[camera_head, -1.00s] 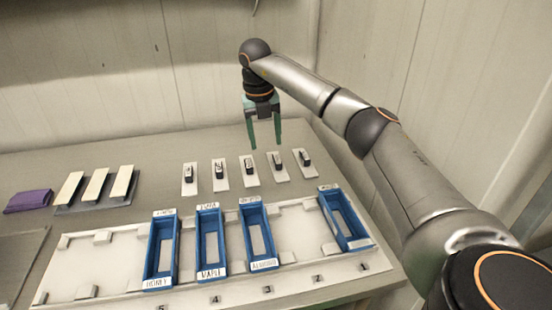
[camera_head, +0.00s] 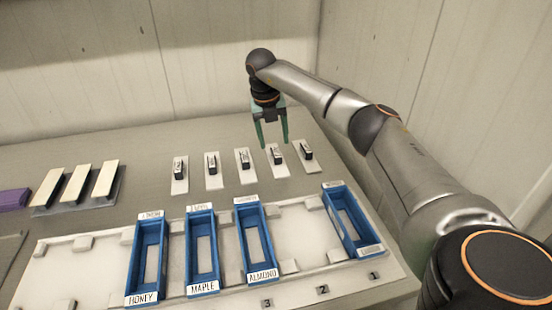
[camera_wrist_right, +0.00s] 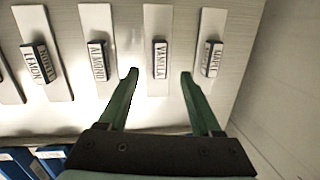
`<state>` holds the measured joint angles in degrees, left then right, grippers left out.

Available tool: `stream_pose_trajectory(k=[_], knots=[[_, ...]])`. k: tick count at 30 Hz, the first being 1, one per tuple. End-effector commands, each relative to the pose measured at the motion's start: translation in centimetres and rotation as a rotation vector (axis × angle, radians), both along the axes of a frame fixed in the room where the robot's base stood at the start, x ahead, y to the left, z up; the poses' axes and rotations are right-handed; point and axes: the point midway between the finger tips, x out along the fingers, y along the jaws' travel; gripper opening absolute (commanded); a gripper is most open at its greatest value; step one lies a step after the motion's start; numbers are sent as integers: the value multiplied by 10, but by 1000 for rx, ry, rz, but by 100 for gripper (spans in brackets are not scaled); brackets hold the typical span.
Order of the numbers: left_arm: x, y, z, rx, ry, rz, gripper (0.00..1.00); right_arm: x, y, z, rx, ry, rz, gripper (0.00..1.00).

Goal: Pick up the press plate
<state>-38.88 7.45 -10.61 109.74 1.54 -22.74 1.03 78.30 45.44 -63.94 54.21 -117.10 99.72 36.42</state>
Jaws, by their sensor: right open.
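Several white plates, each with a dark labelled block on top, stand in a row on the table; I take these as the press plates. My right gripper (camera_head: 273,144) is open and empty above the right part of the row. In the right wrist view its fingers (camera_wrist_right: 159,75) are spread on either side of the plate labelled VANILLA (camera_wrist_right: 158,20), fourth from the left in the head view (camera_head: 281,173). No contact shows. To its right is the MAPLE plate (camera_wrist_right: 210,22); to its left are ALMOND (camera_wrist_right: 95,18) and LEMON (camera_wrist_right: 33,20). My left gripper is out of view.
A white rack (camera_head: 100,258) in front holds blue open trays labelled HONEY (camera_head: 133,262), MAPLE (camera_head: 191,265) and ALMOND (camera_head: 247,255), and another at right (camera_head: 351,210). Cream bars (camera_head: 76,183) and a purple item (camera_head: 13,199) lie left. A wall stands close at right.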

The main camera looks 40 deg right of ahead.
Motion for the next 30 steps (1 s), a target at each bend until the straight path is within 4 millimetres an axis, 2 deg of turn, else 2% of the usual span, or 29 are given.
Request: stream_pose_trajectory(k=[12, 20, 30], knots=[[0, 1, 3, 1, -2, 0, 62, 4, -9, -50, 1, 1, 0, 66], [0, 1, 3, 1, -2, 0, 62, 4, -9, -52, 0, 0, 1, 66], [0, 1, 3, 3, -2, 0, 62, 4, -9, -52, -1, -1, 1, 29]])
